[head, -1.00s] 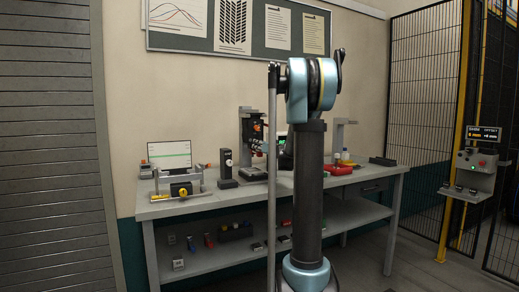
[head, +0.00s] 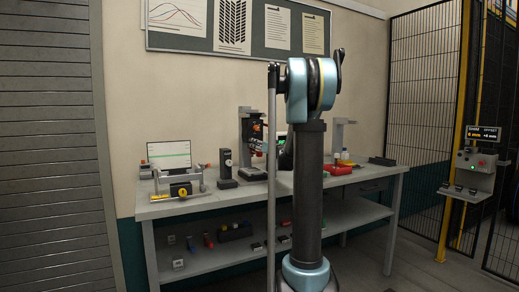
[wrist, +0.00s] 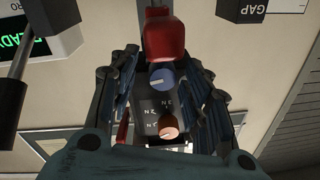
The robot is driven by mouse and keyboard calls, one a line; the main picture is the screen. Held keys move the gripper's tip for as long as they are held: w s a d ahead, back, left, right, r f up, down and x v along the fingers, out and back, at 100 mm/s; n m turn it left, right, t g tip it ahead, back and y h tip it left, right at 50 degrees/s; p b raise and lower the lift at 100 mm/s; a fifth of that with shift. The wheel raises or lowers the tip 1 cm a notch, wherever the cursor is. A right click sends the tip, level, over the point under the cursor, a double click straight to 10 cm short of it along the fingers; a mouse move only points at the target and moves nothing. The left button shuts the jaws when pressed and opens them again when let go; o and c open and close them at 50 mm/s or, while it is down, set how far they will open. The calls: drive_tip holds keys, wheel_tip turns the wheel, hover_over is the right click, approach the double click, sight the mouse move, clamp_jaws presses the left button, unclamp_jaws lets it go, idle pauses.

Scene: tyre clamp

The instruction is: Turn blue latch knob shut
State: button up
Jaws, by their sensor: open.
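The blue latch knob (wrist: 161,79) shows in the wrist view, round with a pale pointer mark, on a dark panel (wrist: 148,106) with small white lettering. A copper-coloured knob (wrist: 168,126) sits below it in the picture, and a red block (wrist: 165,35) is above it. My gripper (wrist: 162,58) is open, with one finger to each side of the blue knob. I cannot tell whether either finger touches it. In the head view, my arm column hides part of the bench, and the blue knob cannot be made out.
The grey workbench (head: 170,208) carries a dark upright fixture (head: 246,128), a small black stand (head: 226,165), a yellow-and-black device (head: 181,190) and a red tray (head: 338,170). A control box (head: 474,170) stands by the mesh fence at right. In the wrist view, a dark bar (wrist: 20,80) is at left.

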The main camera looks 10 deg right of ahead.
drive_tip(key=v, duration=1.2)
drive_tip(key=shift+f, duration=0.15)
drive_tip(key=s+n+h, duration=0.1)
drive_tip(key=s+n, duration=0.2)
drive_tip(key=s, duration=0.2)
drive_tip(key=x, duration=1.6)
drive_tip(key=shift+w+d+r, duration=0.2)
drive_tip(key=shift+w+r, duration=0.05)
drive_tip(key=shift+w, duration=0.1)
clamp_jaws()
